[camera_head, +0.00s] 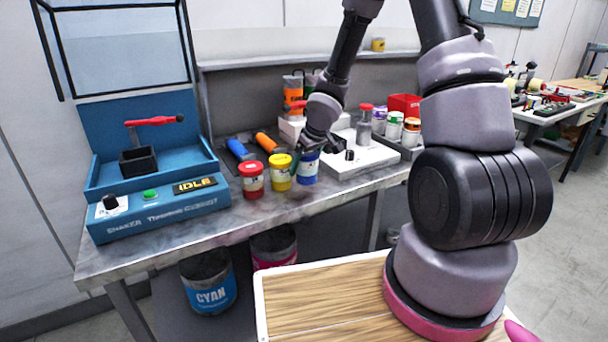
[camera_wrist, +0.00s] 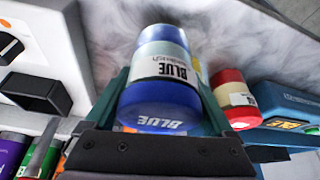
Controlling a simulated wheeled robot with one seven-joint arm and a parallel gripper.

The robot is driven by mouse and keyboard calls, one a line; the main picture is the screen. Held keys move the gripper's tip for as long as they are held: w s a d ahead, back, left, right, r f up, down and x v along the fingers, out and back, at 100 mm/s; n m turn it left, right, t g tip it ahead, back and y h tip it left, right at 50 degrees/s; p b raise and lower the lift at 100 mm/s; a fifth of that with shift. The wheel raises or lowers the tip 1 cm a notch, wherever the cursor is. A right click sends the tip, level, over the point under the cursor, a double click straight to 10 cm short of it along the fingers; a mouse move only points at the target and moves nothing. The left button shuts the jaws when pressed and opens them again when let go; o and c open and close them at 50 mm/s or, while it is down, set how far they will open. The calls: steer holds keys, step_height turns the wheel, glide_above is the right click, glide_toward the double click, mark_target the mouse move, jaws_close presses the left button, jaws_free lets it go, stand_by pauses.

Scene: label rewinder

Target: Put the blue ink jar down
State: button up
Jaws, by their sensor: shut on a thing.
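The blue ink jar (camera_head: 308,168) has a blue lid and a white label, and stands upright at the right end of a row of jars near the bench's front edge. My gripper (camera_head: 307,150) is above it and shut on it. In the wrist view the jar (camera_wrist: 162,82) sits between the two fingers (camera_wrist: 165,95), with its "BLUE" label showing. I cannot tell whether its base touches the bench (camera_head: 225,217) or hangs just above it.
The yellow jar (camera_head: 280,173) is close on the left, then the red jar (camera_head: 252,180). A blue shaker (camera_head: 150,205) reading IDLE is farther left. A white device (camera_head: 362,158) with a black knob is close on the right. Bare bench lies in front.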

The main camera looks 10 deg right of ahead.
mark_target(312, 153)
steer(key=shift+f, duration=1.6)
steer(key=o, duration=1.6)
steer(key=shift+f, duration=0.15)
steer(key=shift+c, duration=0.2)
steer(key=shift+v, duration=6.25)
steer(key=s+d+r+m+h, duration=0.3)
steer(key=d+r, duration=0.3)
steer(key=r, duration=0.3)
steer(key=s+r+m+t+y, duration=0.2)
steer(key=s+r+m, duration=0.5)
steer(key=s+r, duration=0.9)
steer(key=shift+s+a+r+t+y, duration=0.4)
steer(key=shift+s+a+y, duration=0.1)
steer(key=shift+s, duration=0.65)
